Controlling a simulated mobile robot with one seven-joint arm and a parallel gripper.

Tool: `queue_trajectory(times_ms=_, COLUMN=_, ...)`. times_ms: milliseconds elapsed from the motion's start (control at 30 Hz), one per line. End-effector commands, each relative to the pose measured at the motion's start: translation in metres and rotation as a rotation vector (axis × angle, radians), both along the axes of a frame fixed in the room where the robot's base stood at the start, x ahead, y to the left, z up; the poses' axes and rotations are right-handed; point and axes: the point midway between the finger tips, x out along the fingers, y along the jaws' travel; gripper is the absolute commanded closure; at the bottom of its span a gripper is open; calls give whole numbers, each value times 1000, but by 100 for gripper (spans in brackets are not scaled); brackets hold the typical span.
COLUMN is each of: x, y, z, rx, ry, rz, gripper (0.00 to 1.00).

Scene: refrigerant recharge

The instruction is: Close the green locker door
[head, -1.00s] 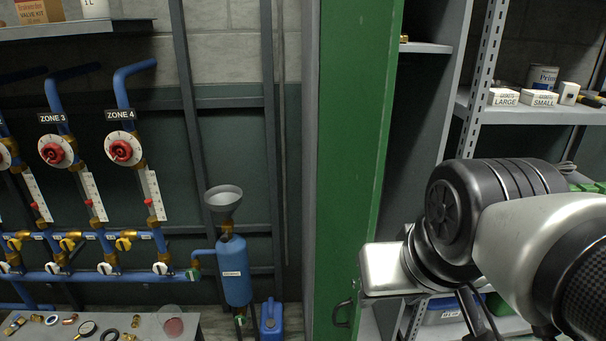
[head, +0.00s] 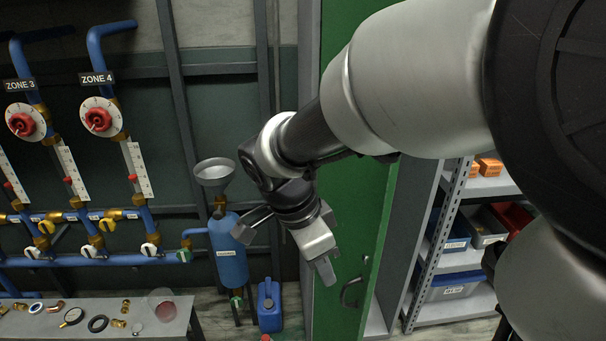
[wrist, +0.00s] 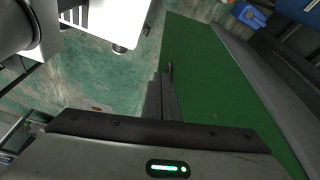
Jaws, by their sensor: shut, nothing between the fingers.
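The green locker door (head: 365,212) stands open in the middle of the head view, its green face partly behind my arm. Its dark handle (head: 351,292) is low on that face. The locker's grey inside (head: 412,215) shows to the right of the door. My gripper (head: 327,272) is shut and empty, pointing down in front of the door, left of and slightly above the handle in the picture. In the wrist view, the shut fingers (wrist: 162,90) point toward the dark handle (wrist: 169,70), with the green door (wrist: 225,100) to the right. Contact with the door cannot be told.
A blue cylinder with a funnel (head: 228,250) and a blue jug (head: 269,305) stand left of the door. A bench (head: 180,325) with small fittings is at lower left, below valve pipes. Shelving with bins (head: 455,287) is at right.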

Motion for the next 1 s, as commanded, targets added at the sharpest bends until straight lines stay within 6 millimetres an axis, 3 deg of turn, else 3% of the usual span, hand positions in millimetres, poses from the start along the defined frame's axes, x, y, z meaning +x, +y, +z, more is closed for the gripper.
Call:
queue_trajectory(times_ms=167, x=7, y=7, z=-15, rx=-61, ry=-38, rz=-113, gripper=100)
queue_trajectory(times_ms=367, x=8, y=0, z=-33, rx=-65, ry=-41, rz=-128, gripper=100)
queue_trajectory(times_ms=767, x=12, y=-31, z=-111, rx=-65, ry=-39, rz=-128, gripper=100)
queue_trajectory(times_ms=1000, x=17, y=-62, z=-107, rx=-62, ry=-43, rz=-128, gripper=100)
